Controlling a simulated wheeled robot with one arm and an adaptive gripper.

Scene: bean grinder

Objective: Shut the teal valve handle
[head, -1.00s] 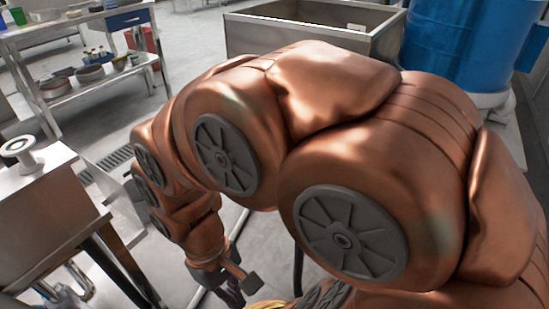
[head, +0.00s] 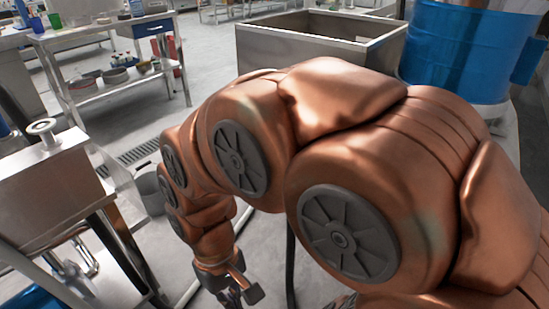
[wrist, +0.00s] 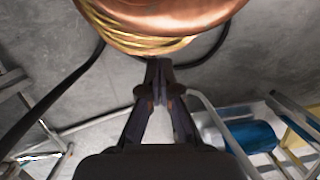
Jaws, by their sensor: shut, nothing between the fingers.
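I cannot make out a teal valve handle in either view. My gripper (wrist: 160,72) points down toward the grey floor in the wrist view, its dark fingers together with nothing between them. In the head view the gripper (head: 236,298) hangs low at the bottom middle, partly cut off by the frame edge. It is apart from the metal machine on the left. My copper arm hides much of the middle and right of the head view.
A metal machine (head: 45,195) on a frame stands at left, a grey bucket (head: 150,190) beside it. A steel basin (head: 310,45) and blue drum (head: 465,50) stand behind my arm. A blue cylinder (wrist: 250,137) lies among metal bars. A shelf table (head: 100,45) is far left.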

